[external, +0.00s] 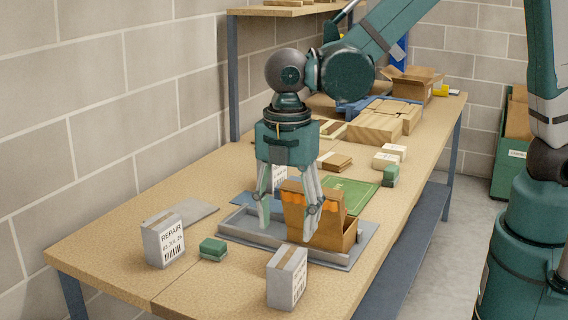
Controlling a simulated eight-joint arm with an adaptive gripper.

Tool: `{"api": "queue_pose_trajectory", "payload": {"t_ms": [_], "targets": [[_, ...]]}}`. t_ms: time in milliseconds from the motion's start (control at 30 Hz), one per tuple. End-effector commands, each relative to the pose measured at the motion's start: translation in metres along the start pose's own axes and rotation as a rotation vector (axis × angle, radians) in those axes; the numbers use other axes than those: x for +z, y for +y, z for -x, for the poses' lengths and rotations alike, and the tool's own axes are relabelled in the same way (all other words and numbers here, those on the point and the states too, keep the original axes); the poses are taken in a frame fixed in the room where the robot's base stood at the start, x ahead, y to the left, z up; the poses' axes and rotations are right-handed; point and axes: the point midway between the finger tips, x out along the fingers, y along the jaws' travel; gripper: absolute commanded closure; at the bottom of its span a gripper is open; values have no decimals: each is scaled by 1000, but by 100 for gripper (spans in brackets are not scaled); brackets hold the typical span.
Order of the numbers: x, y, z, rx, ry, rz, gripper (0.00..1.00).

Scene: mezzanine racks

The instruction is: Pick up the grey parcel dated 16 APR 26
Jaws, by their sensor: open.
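A grey parcel (160,244) stands at the table's left; its label reads REPAIR over a small date that looks like 03 JUL 26. A second grey parcel (283,277) stands at the front edge; its label is at a steep angle and its date is unreadable. A third parcel with a white label (279,178) is mostly hidden behind my gripper, its date unreadable. My gripper (288,230) points down, open, over the grey tray area, fingers spread. A brown open-topped box is partly behind its right finger. I cannot tell which parcel is dated 16 APR 26.
The grey tray (236,224) holds the brown box (331,229). A green block (213,248) lies between the left and front parcels. A flat grey plate (190,212), a green mat (350,192) and small boxes lie behind. Cartons (374,127) crowd the far end. The table's front left is clear.

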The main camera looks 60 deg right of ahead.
Motion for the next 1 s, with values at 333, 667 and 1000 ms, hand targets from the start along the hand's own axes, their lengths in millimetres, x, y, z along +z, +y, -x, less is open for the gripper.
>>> {"api": "queue_pose_trajectory", "payload": {"t_ms": [333,667,1000], "targets": [[0,1,-68,1,0,-2,48],[0,0,-84,1,1,-2,48],[0,0,-86,1,0,-3,48]]}}
